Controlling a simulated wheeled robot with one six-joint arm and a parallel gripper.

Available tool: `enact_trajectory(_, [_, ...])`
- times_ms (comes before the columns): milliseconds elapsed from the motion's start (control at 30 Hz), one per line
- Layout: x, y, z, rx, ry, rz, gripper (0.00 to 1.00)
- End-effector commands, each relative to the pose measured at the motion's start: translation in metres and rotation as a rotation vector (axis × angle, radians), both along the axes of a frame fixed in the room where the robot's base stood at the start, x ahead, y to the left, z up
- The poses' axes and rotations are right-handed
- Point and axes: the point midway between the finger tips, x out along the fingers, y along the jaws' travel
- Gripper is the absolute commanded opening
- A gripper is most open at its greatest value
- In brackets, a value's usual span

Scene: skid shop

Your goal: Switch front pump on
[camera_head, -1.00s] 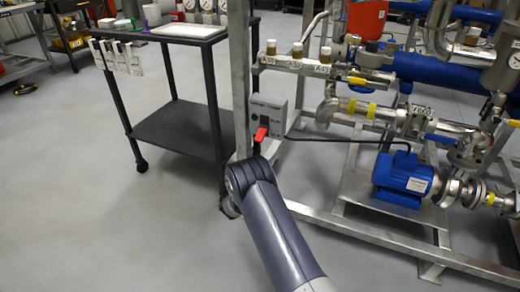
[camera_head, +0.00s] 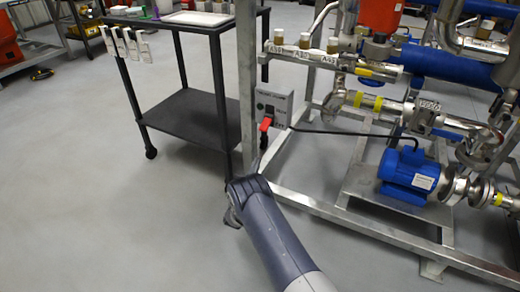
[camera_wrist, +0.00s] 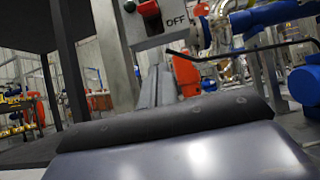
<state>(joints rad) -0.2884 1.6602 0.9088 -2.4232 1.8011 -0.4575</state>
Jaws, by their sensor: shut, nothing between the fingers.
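The grey control box (camera_head: 273,104) is mounted on the upright post of the skid frame. A red switch part (camera_head: 266,124) shows at its lower front. The blue front pump (camera_head: 408,174) stands on the skid at right, joined by a black cable.
A dark two-shelf cart (camera_head: 185,117) stands left of the post, with its near leg close to my arm. Steel frame rails (camera_head: 350,222) run low to the right. Pipes and valves fill the upper right.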

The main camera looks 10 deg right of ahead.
Motion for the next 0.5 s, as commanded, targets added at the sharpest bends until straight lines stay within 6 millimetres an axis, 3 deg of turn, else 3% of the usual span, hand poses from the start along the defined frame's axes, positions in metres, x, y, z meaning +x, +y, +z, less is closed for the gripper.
enact_trajectory(467, [0.062,-0.047,0.054,0.001,-0.005,-0.003,0.00])
enact_trajectory(500, [0.061,-0.044,0.061,0.001,-0.003,0.000,0.00])
